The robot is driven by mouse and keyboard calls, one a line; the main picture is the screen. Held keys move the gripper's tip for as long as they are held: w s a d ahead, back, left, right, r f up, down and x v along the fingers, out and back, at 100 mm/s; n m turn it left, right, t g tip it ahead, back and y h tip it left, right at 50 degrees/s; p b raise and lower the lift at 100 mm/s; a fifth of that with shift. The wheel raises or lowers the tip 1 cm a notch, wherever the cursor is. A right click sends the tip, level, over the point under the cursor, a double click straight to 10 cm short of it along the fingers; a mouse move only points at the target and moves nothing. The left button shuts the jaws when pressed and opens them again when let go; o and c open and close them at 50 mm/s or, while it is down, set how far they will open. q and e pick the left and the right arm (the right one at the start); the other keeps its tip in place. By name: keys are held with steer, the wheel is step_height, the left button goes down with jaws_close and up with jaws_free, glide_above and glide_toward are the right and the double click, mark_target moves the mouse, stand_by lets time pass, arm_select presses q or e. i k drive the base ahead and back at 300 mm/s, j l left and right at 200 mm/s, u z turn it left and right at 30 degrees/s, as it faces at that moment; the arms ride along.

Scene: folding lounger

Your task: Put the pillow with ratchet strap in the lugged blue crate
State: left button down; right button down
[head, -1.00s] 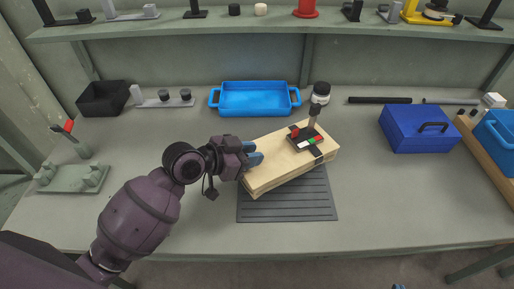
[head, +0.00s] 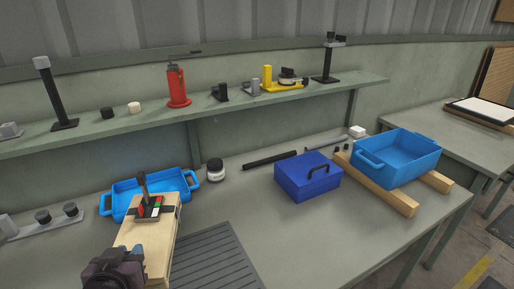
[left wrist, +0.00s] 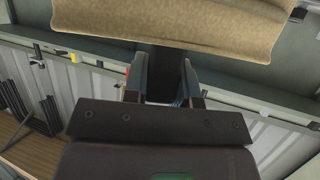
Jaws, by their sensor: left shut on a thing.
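The pillow with ratchet strap is a long tan block-like pillow (head: 152,236) with a dark strap and an upright ratchet handle at its far end. It overlaps the shallow blue tray in the head view. My left gripper (head: 118,262) is shut on its near end; the fingertips are partly hidden. In the left wrist view the tan pillow (left wrist: 170,22) crosses the top, beyond the gripper fingers (left wrist: 165,88). A blue crate (head: 398,160) with side lugs stands at the right on two wooden bars, and it looks empty. My right gripper is not in view.
A shallow blue tray (head: 190,182) with end handles lies behind the pillow. A dark blue lidded box (head: 305,182) stands left of the crate. A white-lidded jar (head: 215,170) and black rod (head: 270,159) lie near the wall. A grey slatted mat (head: 215,262) is bare. A shelf (head: 220,106) runs above.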

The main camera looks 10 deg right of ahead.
mark_target(393, 165)
steer(key=z, duration=1.25)
